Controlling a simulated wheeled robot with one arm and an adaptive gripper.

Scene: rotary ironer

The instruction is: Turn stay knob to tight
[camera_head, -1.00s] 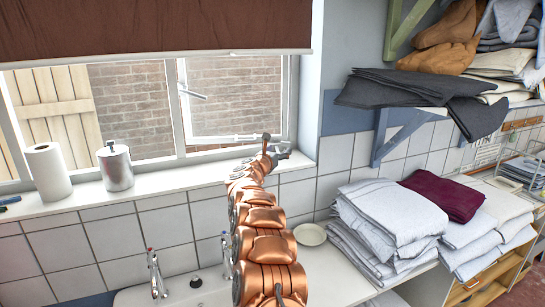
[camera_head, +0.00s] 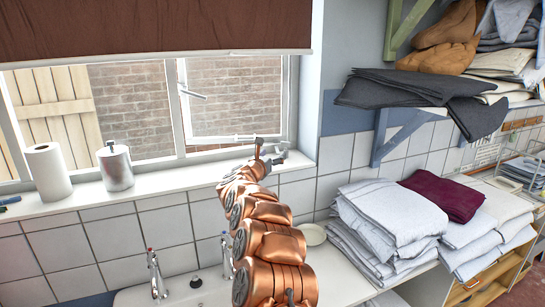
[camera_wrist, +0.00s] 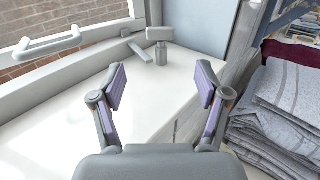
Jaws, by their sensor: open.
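The stay knob (camera_wrist: 160,36) is a grey T-shaped knob on a short post. In the wrist view it stands on the white window sill, beyond my fingertips and roughly centred between them. A short grey stay bar (camera_wrist: 136,46) lies just left of it. My gripper (camera_wrist: 160,84) is open and empty, with purple-grey pads spread apart, and a clear gap shows between them and the knob. In the head view my gripper (camera_head: 270,152) is at the right end of the sill, by the window corner. The knob cannot be made out clearly there.
A window handle (camera_wrist: 48,42) is on the frame at left. Folded grey linens (camera_wrist: 275,115) are stacked close to the right of my gripper. The sill (camera_head: 150,186) also bears a metal canister (camera_head: 116,168) and a paper roll (camera_head: 48,172), farther left. A wall pillar rises behind the knob.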

